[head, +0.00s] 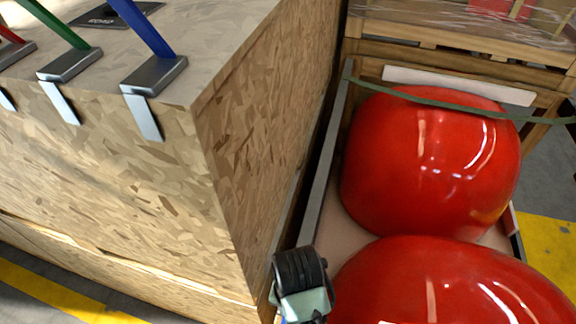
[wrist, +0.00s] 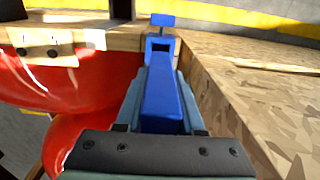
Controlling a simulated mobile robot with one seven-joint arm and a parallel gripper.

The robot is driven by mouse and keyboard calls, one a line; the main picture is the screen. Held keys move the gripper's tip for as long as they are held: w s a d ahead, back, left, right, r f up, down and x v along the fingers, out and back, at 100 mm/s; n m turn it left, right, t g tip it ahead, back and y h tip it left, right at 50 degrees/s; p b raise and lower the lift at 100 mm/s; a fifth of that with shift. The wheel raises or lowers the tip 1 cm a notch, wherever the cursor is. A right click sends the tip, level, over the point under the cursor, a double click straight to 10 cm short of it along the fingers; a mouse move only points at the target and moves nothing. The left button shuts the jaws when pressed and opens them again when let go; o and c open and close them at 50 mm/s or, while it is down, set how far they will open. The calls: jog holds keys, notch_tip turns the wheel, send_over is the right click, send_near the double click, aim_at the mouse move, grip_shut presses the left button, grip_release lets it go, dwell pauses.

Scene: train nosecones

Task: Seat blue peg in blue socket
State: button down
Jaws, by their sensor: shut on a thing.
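My gripper (wrist: 161,72) is shut on a long blue block, the blue peg (wrist: 161,103), which lies between its two teal fingers in the wrist view. Just beyond the peg's far end is a blue fitting with a dark opening, which looks like the blue socket (wrist: 160,46), at the wooden edge. A small blue plate (wrist: 162,20) stands above it. I cannot tell whether peg and socket touch. In the head view my gripper (head: 300,290) shows only partly at the bottom, beside the crate's corner; its fingertips and the socket are not clear there.
A large chipboard crate (head: 245,130) stands left of my gripper, with blue (head: 143,27), green (head: 60,24) and red straps in metal clips on top. Shiny red nosecones (head: 432,165) sit close on the right in a grey-edged tray. The gap between is narrow.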

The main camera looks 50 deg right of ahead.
notch_tip(320, 180, down, 9)
jog(key=shift+d+f+p, duration=0.1)
jog(key=shift+f+p, duration=0.1)
jog(key=shift+p, duration=0.45)
